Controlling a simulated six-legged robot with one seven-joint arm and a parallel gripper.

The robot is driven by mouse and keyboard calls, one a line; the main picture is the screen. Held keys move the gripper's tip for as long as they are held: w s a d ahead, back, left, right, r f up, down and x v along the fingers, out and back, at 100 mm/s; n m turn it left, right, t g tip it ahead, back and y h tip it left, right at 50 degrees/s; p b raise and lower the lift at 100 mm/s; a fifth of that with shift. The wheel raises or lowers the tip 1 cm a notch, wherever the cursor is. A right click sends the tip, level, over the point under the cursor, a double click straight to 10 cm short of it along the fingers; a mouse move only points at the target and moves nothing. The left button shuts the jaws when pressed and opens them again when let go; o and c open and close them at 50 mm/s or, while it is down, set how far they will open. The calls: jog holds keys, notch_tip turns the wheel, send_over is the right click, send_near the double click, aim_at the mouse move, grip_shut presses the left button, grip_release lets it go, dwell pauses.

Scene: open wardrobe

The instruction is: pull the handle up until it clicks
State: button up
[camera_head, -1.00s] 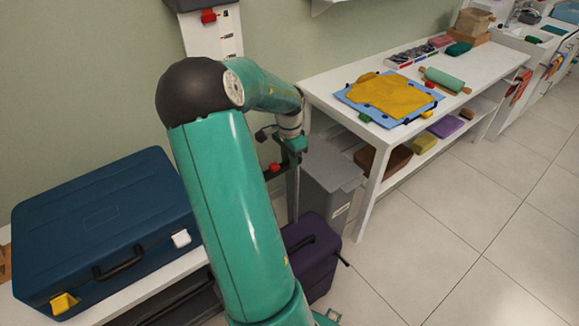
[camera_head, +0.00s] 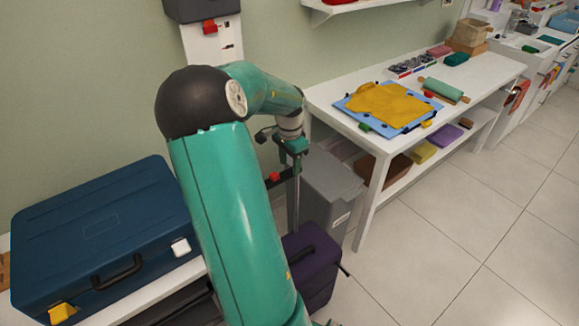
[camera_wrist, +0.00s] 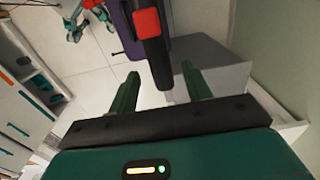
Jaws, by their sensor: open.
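The purple suitcase (camera_head: 314,270) stands on the floor below my arm. Its upright pole (camera_head: 294,205) rises towards a dark handle bar with a red button (camera_head: 273,178). In the wrist view the black handle bar (camera_wrist: 154,60) and the red button (camera_wrist: 148,22) show large, with part of the purple case (camera_wrist: 122,25) behind. My gripper (camera_wrist: 160,72) is open, one finger on each side of the bar's near end, with gaps visible on both sides. In the head view my gripper (camera_head: 289,152) is small beside the handle and partly hidden.
A grey bin (camera_head: 330,185) stands right behind the suitcase, close to a white table (camera_head: 350,125) with a lower shelf. A blue case (camera_head: 100,240) lies on a white bench at the left. The tiled floor (camera_head: 460,240) at the right is clear.

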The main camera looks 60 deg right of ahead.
notch_tip(320, 180, up, 12)
jog(key=shift+f, duration=0.15)
dwell(0.7)
